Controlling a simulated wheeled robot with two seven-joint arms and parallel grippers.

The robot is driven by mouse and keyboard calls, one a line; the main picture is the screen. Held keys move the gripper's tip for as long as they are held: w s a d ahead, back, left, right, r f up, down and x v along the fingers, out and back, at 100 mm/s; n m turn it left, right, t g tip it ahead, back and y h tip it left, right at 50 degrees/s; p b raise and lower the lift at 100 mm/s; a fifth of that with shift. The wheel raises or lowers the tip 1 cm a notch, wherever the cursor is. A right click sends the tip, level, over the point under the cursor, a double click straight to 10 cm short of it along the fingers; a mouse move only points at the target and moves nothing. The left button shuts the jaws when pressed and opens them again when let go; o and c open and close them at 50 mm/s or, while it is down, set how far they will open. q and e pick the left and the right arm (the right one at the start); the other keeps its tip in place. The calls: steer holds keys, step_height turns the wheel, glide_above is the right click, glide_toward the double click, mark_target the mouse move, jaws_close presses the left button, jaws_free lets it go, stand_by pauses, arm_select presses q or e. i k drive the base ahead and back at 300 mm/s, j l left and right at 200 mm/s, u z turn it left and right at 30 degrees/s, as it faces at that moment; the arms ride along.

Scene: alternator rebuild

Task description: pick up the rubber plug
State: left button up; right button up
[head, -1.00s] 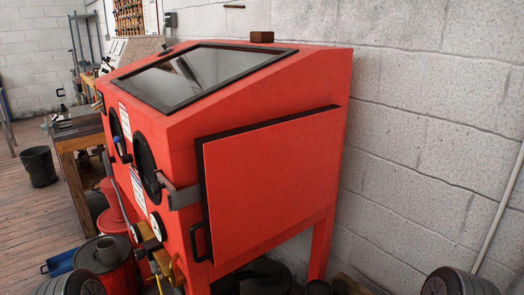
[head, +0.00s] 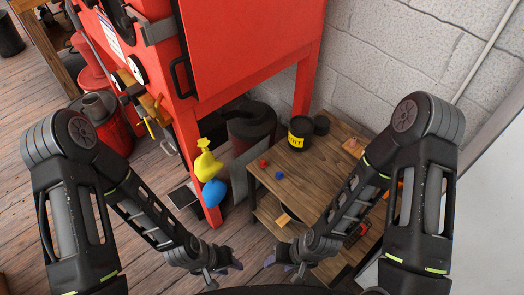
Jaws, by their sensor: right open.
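Two small pieces lie on the wooden table top: a red one (head: 263,163) and a blue one (head: 279,175). Either may be the rubber plug; they are too small for me to tell. My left gripper (head: 225,274) is at the bottom middle of the head view, open and empty, over the floor left of the table. My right gripper (head: 282,272) is just right of it, open and empty, by the table's near side. Both are apart from the small pieces.

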mark_target(263, 164)
steer(key=l+z, duration=0.1)
steer(key=z, duration=1.1)
steer(key=u, duration=1.1)
steer(key=i+j+u, duration=0.25)
steer(key=u, duration=0.15)
steer(key=i+j+u, duration=0.2)
steer(key=u, duration=0.25)
steer(key=i, duration=0.1)
